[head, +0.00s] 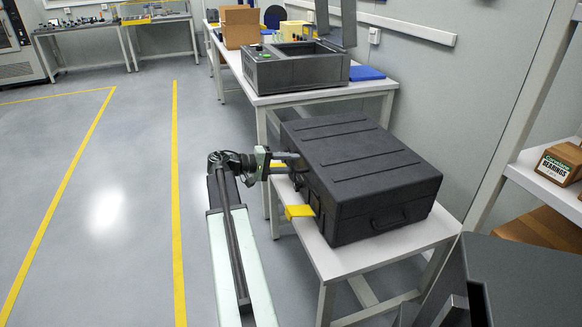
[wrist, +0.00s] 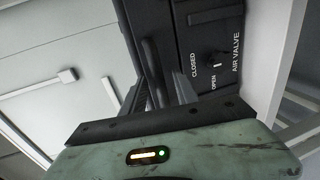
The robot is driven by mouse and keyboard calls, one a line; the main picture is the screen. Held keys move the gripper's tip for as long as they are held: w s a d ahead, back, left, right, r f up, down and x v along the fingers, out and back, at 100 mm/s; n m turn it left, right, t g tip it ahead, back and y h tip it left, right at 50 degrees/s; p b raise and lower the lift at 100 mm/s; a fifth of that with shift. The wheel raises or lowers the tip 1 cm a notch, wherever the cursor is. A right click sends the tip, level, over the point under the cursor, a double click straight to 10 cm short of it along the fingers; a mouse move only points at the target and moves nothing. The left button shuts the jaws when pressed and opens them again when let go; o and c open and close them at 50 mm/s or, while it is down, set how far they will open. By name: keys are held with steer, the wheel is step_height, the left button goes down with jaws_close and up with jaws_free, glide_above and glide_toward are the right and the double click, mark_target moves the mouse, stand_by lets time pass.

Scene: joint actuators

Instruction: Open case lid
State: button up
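The dark grey case (head: 365,170) lies flat on a white table, with its ribbed lid closed. A yellow latch (head: 298,211) sticks out low on its left side, and a second yellow part (head: 278,166) shows beside my gripper. My gripper (head: 293,160) is at the case's left side, near the far end, at about lid-edge height. In the wrist view my fingers (wrist: 160,85) point at the case wall (wrist: 205,45), with a dark upright bar or handle at them. Whether they grip it cannot be told. An air valve knob (wrist: 217,64) marked CLOSED and OPEN is to their right.
The white table's edge (head: 385,245) frames the case closely. A longer table behind carries an open grey machine (head: 295,68) and cardboard boxes (head: 240,25). A shelf with a bearings box (head: 560,163) is at the right. Floor (head: 110,170) at the left is clear.

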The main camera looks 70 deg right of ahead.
steer(key=shift+s+d, duration=0.25)
steer(key=shift+c, duration=0.4)
jaws_close()
steer(key=shift+s+a, duration=0.1)
stand_by(0.8)
